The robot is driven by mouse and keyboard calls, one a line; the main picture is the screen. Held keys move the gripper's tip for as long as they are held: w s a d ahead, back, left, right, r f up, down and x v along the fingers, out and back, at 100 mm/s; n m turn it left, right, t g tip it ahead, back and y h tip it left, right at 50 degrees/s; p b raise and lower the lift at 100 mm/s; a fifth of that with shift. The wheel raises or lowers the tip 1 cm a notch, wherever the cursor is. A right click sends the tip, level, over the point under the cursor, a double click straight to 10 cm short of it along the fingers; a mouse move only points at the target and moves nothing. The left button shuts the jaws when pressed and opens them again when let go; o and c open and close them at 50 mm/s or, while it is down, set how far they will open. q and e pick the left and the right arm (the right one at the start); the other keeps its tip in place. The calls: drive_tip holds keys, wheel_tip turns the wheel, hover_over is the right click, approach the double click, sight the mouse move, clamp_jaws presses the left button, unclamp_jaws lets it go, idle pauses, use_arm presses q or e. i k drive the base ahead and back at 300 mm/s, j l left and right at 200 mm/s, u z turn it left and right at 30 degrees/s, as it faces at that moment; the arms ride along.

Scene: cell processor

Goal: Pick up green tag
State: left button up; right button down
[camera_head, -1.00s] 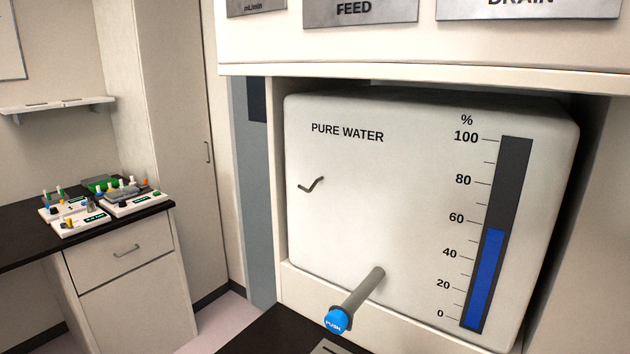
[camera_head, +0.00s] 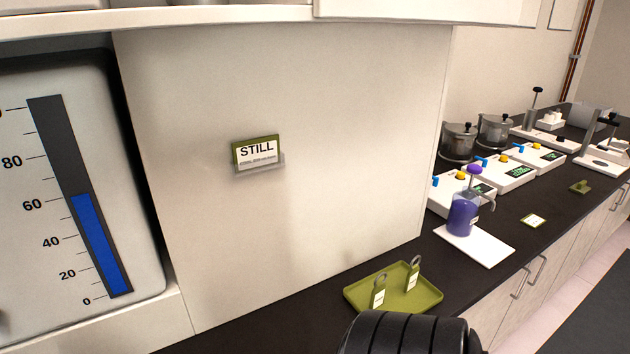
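Two green tags with grey loops and white labels stand in a shallow green tray (camera_head: 365,299) on the dark counter. The left tag (camera_head: 378,293) is near the tray's left side, and the other tag (camera_head: 412,275) is near its back right. A green-framed card reading STILL (camera_head: 257,152) sits in a clear holder on the white panel. A small green item (camera_head: 580,187) lies farther along the counter; its details are too small to tell. A black ribbed part of mine shows at the bottom edge, in front of the tray. Neither gripper's fingers are in view.
A purple bottle with a pump (camera_head: 463,213) stands on a white board (camera_head: 490,250) right of the tray. A small label card (camera_head: 533,221) lies beyond. White devices and lidded pots (camera_head: 459,141) line the back. A water gauge (camera_head: 95,215) is at left.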

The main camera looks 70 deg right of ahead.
sight(378, 293)
drive_tip(key=z, duration=2.5)
drive_tip(key=l+u, duration=0.4)
drive_tip(key=l, duration=0.4)
drive_tip(key=l+u, duration=0.4)
drive_tip(key=l, duration=0.4)
